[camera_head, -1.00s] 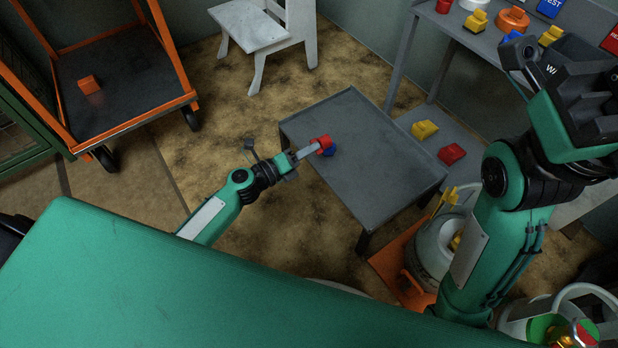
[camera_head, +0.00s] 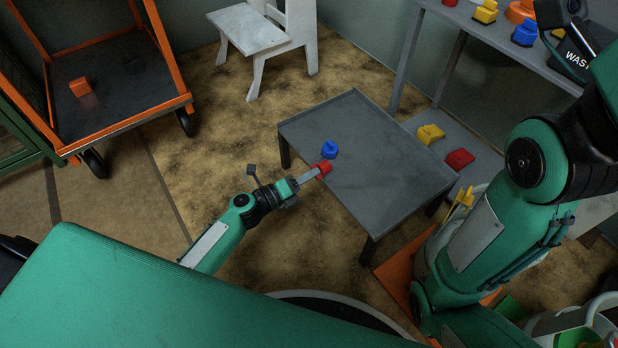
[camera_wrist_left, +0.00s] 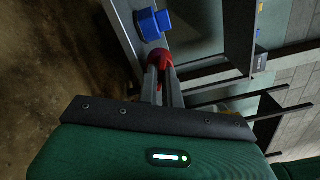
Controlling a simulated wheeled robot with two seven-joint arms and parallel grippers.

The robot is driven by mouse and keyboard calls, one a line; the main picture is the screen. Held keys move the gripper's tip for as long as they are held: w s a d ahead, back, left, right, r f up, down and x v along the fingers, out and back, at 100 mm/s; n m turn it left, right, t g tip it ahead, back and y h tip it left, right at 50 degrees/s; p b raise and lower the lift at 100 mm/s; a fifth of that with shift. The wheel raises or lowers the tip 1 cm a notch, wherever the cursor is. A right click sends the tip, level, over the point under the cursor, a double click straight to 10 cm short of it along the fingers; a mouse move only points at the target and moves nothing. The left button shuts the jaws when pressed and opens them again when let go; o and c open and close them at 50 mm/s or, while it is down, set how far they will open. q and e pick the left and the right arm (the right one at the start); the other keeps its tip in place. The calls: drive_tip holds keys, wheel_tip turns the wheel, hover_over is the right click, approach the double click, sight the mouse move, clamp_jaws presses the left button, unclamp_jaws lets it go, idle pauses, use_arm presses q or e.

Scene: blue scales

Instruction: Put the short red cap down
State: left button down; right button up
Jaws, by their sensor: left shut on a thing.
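The short red cap (camera_head: 321,168) is between the fingertips of my left gripper (camera_head: 312,173), at the left part of the grey table (camera_head: 385,175). The gripper is shut on it. In the left wrist view, the red cap (camera_wrist_left: 160,58) sits at the ends of the two fingers (camera_wrist_left: 161,72). I cannot tell whether the cap touches the tabletop. A blue piece (camera_head: 330,149) stands on the table just beyond the cap, apart from it in the head view. It also shows in the left wrist view (camera_wrist_left: 153,24). My right arm fills the right side; its fingertips are out of view.
Yellow (camera_head: 430,134) and red (camera_head: 460,158) pieces lie on a low shelf right of the table. A shelf (camera_head: 462,14) with several coloured pieces is above. An orange-framed cart (camera_head: 125,131) and a white step stool (camera_head: 247,27) stand behind. Most of the tabletop is clear.

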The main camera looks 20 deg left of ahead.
use_arm(q)
drive_tip(key=shift+f, duration=0.1)
drive_tip(key=c, duration=1.8)
unclamp_jaws()
drive_tip(key=shift+c, duration=0.2)
